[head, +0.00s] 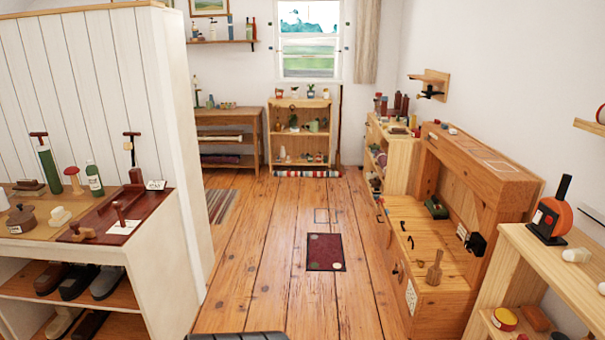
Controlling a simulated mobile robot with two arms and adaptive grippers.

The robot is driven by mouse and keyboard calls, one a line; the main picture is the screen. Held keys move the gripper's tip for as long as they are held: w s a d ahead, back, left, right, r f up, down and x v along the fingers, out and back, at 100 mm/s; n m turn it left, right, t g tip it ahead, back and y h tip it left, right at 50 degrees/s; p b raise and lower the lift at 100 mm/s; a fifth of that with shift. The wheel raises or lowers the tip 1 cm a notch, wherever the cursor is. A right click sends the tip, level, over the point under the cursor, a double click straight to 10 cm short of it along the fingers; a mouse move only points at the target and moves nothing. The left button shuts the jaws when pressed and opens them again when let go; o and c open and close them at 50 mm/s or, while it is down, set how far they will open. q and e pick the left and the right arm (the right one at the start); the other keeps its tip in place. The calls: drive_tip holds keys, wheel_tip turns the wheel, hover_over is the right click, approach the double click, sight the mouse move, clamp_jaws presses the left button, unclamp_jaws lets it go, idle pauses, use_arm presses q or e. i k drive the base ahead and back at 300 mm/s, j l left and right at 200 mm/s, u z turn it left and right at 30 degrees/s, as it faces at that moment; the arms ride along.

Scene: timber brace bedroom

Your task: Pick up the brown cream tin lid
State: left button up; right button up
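A round brown pot (22,218) with a knobbed top stands on the left shelf unit's top, at the picture's left edge. It may be the brown cream tin with its lid on, but I cannot tell for sure. A small round red and yellow tin (504,318) lies on the lower shelf at the bottom right. No other brown tin lid can be made out at this size. Neither of my grippers is in view.
The left shelf unit (165,262) holds a dark red tray, bottles and shoes below. Wooden cabinets (440,300) line the right wall. A dark red mat (326,252) lies on the plank floor (265,250), which is clear down the middle. A low bookcase (299,152) stands at the back.

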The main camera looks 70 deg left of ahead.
sight(20, 209)
drive_tip(key=u, duration=3.95)
drive_tip(key=i+j, duration=0.2)
drive_tip(key=i, duration=0.15)
drive_tip(key=i+j, duration=0.2)
drive_tip(key=i+z, duration=0.05)
drive_tip(key=i, duration=0.05)
